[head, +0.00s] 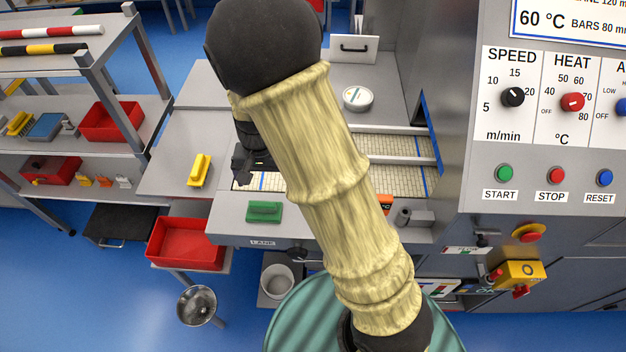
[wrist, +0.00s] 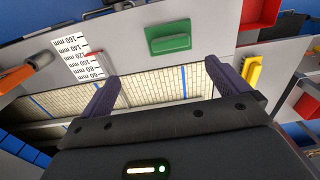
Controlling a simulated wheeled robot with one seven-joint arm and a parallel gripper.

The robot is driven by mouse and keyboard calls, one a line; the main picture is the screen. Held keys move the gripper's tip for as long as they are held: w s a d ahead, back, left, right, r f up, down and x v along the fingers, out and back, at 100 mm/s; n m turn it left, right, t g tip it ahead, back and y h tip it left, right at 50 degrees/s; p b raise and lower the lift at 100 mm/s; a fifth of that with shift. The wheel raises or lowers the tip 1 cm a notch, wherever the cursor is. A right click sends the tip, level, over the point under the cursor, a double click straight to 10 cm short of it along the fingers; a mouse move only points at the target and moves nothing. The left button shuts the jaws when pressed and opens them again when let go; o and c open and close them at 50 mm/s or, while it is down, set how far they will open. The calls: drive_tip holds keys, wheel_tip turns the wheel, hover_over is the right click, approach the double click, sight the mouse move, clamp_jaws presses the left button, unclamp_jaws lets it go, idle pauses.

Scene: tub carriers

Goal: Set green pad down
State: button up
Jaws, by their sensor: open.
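The green pad (head: 264,212) lies flat on the grey front ledge of the machine, above the lane label in the head view. It also shows in the wrist view (wrist: 168,38), ahead of the fingertips and apart from them. My gripper (wrist: 162,72) is open, with its two purple-grey fingers spread and nothing between them. In the head view my gripper (head: 246,172) hangs over the tiled lane behind the pad, partly hidden by my sleeved arm.
A red tub (head: 186,243) stands below the ledge. A white round tub (head: 357,98) sits behind the lane. The control cabinet (head: 545,160) fills the right side. A ruler (wrist: 78,58) lies near the lane.

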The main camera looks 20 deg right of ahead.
drive_tip(key=s+d+r+n+t, duration=0.2)
drive_tip(key=s+d+r+n, duration=0.1)
drive_tip(key=s+d+r, duration=0.5)
drive_tip(key=s+d, duration=0.3)
drive_tip(key=shift+s+d+n, duration=0.2)
drive_tip(key=shift+d+n, duration=0.05)
drive_tip(key=shift+n, duration=0.05)
drive_tip(key=shift+w, duration=0.1)
drive_tip(key=shift+f, duration=0.1)
wheel_tip(320, 180, down, 2)
drive_tip(key=shift+b, duration=1.1)
